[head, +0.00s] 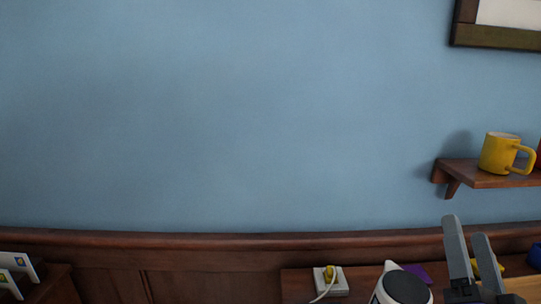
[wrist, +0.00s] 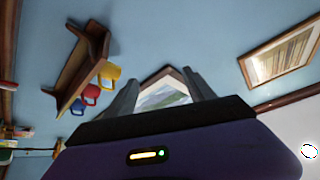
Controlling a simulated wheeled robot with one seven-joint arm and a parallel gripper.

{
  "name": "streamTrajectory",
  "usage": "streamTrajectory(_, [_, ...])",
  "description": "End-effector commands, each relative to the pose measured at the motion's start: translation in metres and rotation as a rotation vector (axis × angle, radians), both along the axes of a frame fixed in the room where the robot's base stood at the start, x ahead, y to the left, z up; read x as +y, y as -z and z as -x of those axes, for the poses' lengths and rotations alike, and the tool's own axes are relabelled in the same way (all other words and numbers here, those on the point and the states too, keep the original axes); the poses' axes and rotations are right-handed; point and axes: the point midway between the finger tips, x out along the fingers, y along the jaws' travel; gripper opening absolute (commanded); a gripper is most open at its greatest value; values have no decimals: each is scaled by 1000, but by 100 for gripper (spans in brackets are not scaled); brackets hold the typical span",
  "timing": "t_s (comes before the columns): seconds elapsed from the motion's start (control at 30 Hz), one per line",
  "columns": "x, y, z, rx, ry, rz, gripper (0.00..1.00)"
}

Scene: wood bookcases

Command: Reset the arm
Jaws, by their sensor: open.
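My gripper (head: 470,250) shows at the bottom right of the head view, its two grey fingers pointing up and standing apart. It is open, with nothing seen between the fingers. In the wrist view the two fingers (wrist: 160,98) also stand apart, with only a framed picture (wrist: 160,90) on the far wall showing through the gap. My white and grey arm (head: 402,285) is at the bottom edge of the head view.
A wall shelf (head: 480,180) at the right holds a yellow mug (head: 500,153); the wrist view shows red and blue mugs there too. A white socket (head: 331,281) with a yellow plug sits low. Cards (head: 18,267) stand at the lower left. The blue wall is bare in the middle.

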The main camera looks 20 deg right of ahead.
Motion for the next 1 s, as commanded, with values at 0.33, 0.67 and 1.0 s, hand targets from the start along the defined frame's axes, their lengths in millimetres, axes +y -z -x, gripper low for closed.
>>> streamTrajectory(0.33, [75,111,67,296,74,125,62])
streamTrajectory(0.67, [144,197,159,626,-95,300,62])
streamTrajectory(1.0, [181,252,244,874,-365,416,62])
